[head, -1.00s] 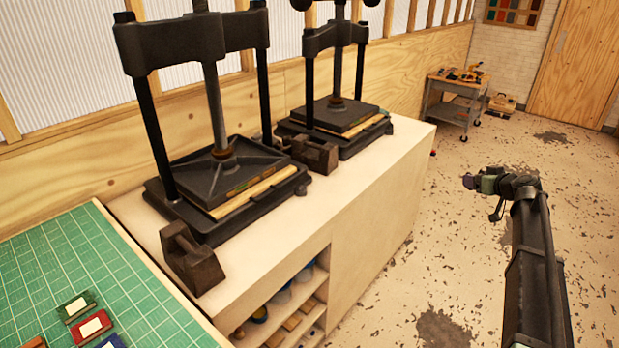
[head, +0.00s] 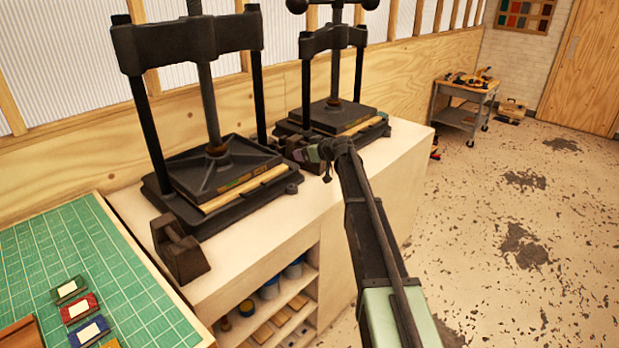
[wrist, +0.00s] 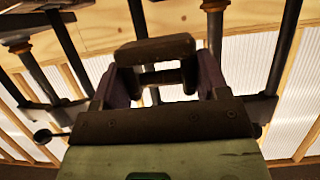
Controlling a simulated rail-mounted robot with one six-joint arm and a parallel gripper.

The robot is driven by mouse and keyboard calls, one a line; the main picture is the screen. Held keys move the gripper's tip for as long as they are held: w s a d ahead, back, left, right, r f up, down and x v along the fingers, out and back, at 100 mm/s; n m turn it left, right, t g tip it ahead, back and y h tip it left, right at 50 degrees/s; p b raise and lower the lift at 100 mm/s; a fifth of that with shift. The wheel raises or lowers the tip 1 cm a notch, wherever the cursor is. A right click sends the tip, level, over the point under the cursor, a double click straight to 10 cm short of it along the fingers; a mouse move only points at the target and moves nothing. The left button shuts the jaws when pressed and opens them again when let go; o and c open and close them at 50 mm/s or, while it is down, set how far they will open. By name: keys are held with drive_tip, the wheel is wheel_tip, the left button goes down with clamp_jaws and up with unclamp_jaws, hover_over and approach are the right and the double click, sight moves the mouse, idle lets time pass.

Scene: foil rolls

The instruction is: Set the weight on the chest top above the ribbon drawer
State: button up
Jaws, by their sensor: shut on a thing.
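A dark iron weight with a bar handle (wrist: 155,50) is between the purple-padded fingers of my gripper (wrist: 162,82) in the wrist view. The jaws are shut on its handle. In the head view my gripper (head: 318,152) is over the pale bench top between the two presses, where the weight stands, and it hides much of it. I cannot tell whether the weight still touches the bench. A second, similar weight (head: 180,250) stands at the bench's near left end, apart from my gripper. I cannot make out a ribbon drawer or its chest.
Two black presses stand on the bench, a near one (head: 215,165) and a far one (head: 335,118), close to my gripper. A green cutting mat (head: 85,250) with small coloured cards lies at the left. A tool cart (head: 463,105) stands at the back. The floor at right is open.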

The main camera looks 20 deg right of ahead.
sight(304, 205)
drive_tip(key=shift+w+a, duration=0.2)
drive_tip(key=shift+a, duration=0.35)
drive_tip(key=shift+f+b, duration=0.25)
drive_tip(key=shift+b, duration=0.05)
wheel_tip(304, 205, down, 20)
drive_tip(key=b, duration=2)
drive_tip(key=shift+d, duration=0.1)
drive_tip(key=shift+r, duration=0.25)
drive_tip(key=shift+f, duration=0.1)
drive_tip(key=o, duration=1.3)
drive_tip(key=shift+s, duration=0.1)
